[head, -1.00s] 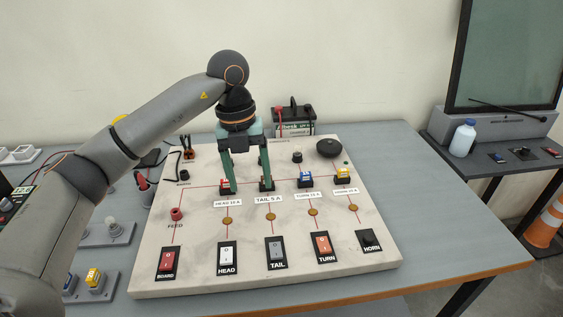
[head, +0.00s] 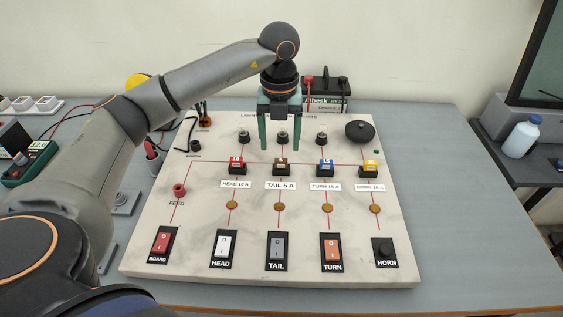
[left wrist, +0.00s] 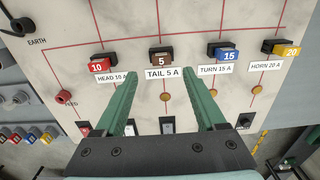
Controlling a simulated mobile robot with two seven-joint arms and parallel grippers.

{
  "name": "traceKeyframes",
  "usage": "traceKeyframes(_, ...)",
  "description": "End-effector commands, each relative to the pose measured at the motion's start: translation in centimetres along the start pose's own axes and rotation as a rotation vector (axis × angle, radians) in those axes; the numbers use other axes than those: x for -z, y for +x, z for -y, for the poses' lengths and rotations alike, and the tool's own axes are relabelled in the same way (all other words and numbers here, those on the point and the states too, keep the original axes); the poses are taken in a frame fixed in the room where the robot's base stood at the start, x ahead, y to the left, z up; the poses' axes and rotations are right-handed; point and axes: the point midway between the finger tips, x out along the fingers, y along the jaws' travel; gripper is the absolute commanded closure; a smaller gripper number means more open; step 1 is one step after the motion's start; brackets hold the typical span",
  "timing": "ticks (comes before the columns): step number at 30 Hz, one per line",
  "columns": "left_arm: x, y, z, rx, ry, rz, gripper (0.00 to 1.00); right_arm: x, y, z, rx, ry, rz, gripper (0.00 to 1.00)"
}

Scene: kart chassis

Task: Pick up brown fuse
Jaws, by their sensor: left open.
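The brown fuse (head: 281,169), marked 5, sits in its black holder above the TAIL 5 A label on the pale board (head: 200,218). It also shows in the left wrist view (left wrist: 161,60), seated between the red and blue fuses. My left gripper (head: 281,147) is open and empty, pointing down over the board just behind the brown fuse in the head view. In the left wrist view its green fingers (left wrist: 160,76) stand apart, left and right of the brown fuse's column, apparently not touching it. My right gripper is not in view.
The red fuse (head: 236,163), blue fuse (head: 325,166) and yellow fuse (head: 370,169) sit in the same row. Black posts and a round black horn (head: 360,131) stand behind. A battery (head: 327,94) is at the back. The table's right side is clear.

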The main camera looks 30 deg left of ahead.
Motion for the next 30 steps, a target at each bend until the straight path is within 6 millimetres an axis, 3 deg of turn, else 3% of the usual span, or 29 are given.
traceKeyframes(5, 0.1, 1.4, 0.0, -0.002, 0.001, -0.002, 0.28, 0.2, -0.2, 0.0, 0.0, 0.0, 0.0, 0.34)
traceKeyframes(12, 0.2, 4.9, 0.2, -0.001, 0.0, -0.002, 0.28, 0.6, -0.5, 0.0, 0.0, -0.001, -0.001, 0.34)
traceKeyframes(21, 0.1, 5.6, 0.2, 0.0, 0.001, 0.001, 0.28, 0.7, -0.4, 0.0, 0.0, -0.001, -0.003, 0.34)
traceKeyframes(30, 0.1, 5.6, 0.2, 0.001, 0.001, 0.001, 0.59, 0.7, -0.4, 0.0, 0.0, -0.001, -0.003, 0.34)
